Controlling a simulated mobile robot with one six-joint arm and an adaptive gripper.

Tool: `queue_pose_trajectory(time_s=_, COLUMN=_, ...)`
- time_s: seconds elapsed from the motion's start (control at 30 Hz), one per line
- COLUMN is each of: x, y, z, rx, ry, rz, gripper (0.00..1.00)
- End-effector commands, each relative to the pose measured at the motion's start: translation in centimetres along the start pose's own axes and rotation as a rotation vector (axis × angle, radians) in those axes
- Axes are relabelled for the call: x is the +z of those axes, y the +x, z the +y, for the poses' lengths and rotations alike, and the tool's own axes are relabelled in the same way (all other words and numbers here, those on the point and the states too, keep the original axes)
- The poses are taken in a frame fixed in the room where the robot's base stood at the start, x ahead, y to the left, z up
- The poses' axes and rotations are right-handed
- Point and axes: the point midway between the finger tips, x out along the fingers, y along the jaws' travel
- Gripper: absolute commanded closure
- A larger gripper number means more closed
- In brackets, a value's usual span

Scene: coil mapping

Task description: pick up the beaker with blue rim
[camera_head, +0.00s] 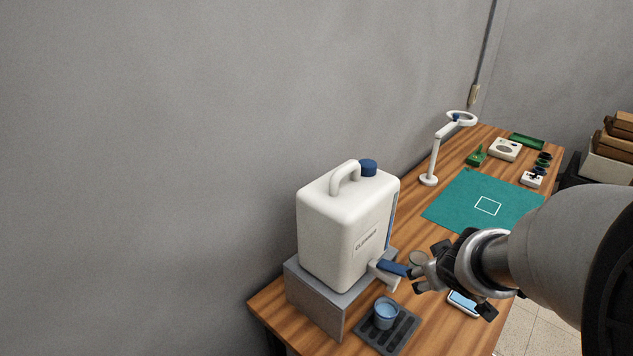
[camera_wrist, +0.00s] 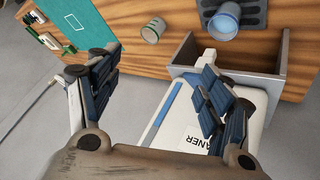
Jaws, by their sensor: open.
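The beaker with blue rim (camera_head: 386,313) stands upright on a dark slotted tray (camera_head: 402,332) at the near end of the wooden bench. In the wrist view the beaker (camera_wrist: 225,21) is at the top, right of centre, with its bluish inside showing. My gripper (camera_head: 418,275) is open and empty, above the bench beside the white container's tap, up and to the right of the beaker. In the wrist view its fingers are spread wide (camera_wrist: 160,85), with nothing between them. The beaker is beyond the fingertips, apart from them.
A white container (camera_head: 345,230) with a blue cap stands on a grey stand (camera_head: 318,300) beside the beaker; its tap juts out near my gripper. A second cup (camera_wrist: 153,30) with a greenish rim stands on the bench. A green mat (camera_head: 460,195) and a white lamp (camera_head: 432,160) are farther back.

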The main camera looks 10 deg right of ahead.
Motion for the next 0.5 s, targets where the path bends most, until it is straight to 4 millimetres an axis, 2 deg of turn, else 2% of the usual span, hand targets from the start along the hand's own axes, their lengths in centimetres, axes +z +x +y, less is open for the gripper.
queue_pose_trajectory(time_s=0.03, x=0.9, y=1.9, z=-0.2, rx=-0.048, ry=-0.013, rz=-0.006, gripper=0.27)
queue_pose_trajectory(time_s=0.1, x=1.8, y=4.0, z=-1.1, rx=-0.128, ry=-0.03, rz=0.005, gripper=0.27)
queue_pose_trajectory(time_s=0.2, x=3.4, y=6.0, z=-2.9, rx=-0.25, ry=-0.04, rz=0.014, gripper=0.27)
queue_pose_trajectory(time_s=0.33, x=5.1, y=7.2, z=-5.0, rx=-0.378, ry=-0.036, rz=0.019, gripper=0.27)
queue_pose_trajectory(time_s=0.5, x=6.2, y=8.1, z=-6.7, rx=-0.455, ry=-0.032, rz=0.021, gripper=0.27)
